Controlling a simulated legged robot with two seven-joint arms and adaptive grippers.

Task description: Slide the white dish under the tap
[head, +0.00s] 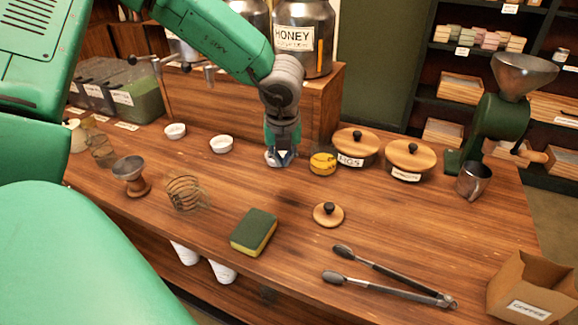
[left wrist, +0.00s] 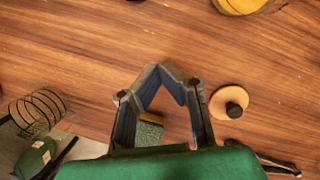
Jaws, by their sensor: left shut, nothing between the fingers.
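Two small white dishes stand on the counter in the head view: one left white dish (head: 175,131) and one right white dish (head: 221,145). Taps (head: 209,76) stick out above and behind them from the wooden stand; I cannot tell whether either dish is directly below a spout. My left gripper (head: 281,161) points down close over the counter, to the right of the right dish and apart from it. Its fingertips meet in the left wrist view (left wrist: 164,69), with nothing held. No white dish shows in the left wrist view. My right gripper is not in view.
A yellow round item (head: 323,163) and lidded pots (head: 354,150) stand just right of my left gripper. A sponge (head: 254,232), a wire whisk-like coil (head: 185,192), a small lid (head: 328,214) and tongs (head: 390,280) lie nearer. The counter between gripper and right dish looks clear.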

